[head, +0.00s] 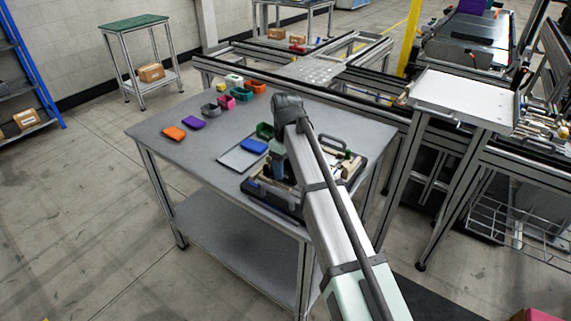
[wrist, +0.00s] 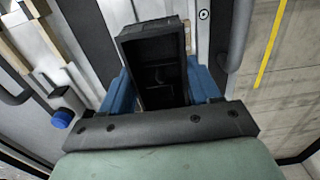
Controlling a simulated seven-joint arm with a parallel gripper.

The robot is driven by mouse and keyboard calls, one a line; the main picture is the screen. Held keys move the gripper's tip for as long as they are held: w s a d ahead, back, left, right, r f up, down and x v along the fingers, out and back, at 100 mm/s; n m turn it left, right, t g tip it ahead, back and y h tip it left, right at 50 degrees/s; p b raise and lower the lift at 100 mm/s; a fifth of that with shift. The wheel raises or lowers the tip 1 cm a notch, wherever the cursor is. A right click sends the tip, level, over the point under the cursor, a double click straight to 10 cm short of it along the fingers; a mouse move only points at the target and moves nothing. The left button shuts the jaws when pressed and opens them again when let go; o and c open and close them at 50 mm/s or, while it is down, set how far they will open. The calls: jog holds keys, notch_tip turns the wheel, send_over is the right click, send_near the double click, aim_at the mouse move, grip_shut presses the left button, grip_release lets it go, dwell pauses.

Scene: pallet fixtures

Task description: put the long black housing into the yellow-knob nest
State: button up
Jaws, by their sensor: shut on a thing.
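The long black housing (wrist: 152,50) is an open, box-like part in the wrist view. My gripper (wrist: 162,88) has its blue fingers on both sides of it and is shut on it. The housing seems to be above a light metal surface; I cannot tell whether it touches anything below. In the head view my arm covers much of the fixture pallet (head: 272,203), and the housing cannot be made out there. A blue knob (wrist: 62,118) shows left of the housing in the wrist view. I cannot make out a yellow knob or its nest.
The grey table (head: 185,150) holds an orange part (head: 174,133), a purple part (head: 194,123) and several coloured bins farther back. A blue part (head: 253,146) lies on a grey tray (head: 238,158) beside the pallet.

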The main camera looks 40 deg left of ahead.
jog(key=shift+f, duration=0.65)
jog(key=o, duration=1.2)
jog(key=shift+r, duration=0.15)
notch_tip(320, 180, up, 14)
jog(key=shift+f, duration=0.2)
jog(key=shift+o, duration=0.3)
